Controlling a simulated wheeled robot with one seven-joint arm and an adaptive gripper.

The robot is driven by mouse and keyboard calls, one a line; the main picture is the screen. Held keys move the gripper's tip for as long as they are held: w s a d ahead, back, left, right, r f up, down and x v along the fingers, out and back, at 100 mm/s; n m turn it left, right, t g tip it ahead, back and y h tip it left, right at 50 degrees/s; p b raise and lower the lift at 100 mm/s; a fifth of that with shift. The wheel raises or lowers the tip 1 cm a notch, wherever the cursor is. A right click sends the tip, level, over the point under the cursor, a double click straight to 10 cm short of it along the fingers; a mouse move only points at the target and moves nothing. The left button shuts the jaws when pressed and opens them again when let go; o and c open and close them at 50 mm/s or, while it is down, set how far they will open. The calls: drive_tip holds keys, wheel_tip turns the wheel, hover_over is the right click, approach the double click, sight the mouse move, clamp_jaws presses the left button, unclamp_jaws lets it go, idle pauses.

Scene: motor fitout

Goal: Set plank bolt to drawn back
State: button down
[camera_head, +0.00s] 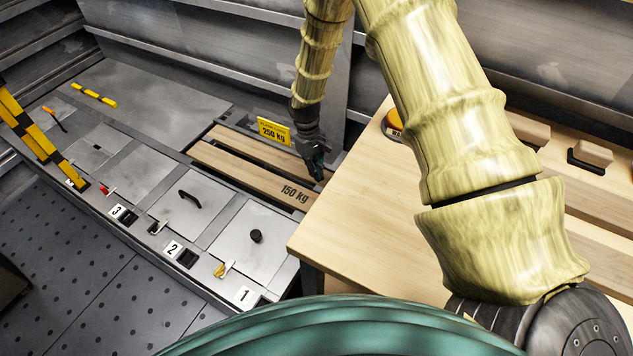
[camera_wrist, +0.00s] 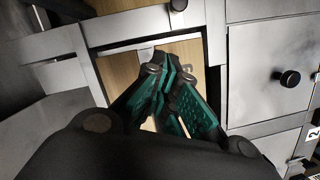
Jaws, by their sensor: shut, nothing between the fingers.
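My gripper (camera_head: 318,173) points down over the right end of the wooden planks (camera_head: 240,172), close to the wooden worktop. Its fingers are together and empty. In the wrist view the green fingertips (camera_wrist: 168,72) are over the plank wood (camera_wrist: 122,78) inside a grey metal frame. A small pale metal piece (camera_wrist: 146,51) shows just beside the fingertips at the frame edge. It may be part of the plank bolt, but the fingers hide most of that spot. I cannot tell the bolt's position or whether the fingers touch it.
A yellow 250 kg sign (camera_head: 274,131) stands behind the planks. Grey lids with a black knob (camera_head: 256,236) and a black handle (camera_head: 189,198) lie in front. The wooden worktop (camera_head: 350,215) is close on the right. A yellow-black striped bar (camera_head: 38,140) stands at left.

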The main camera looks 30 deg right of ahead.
drive_tip(key=shift+v, duration=2)
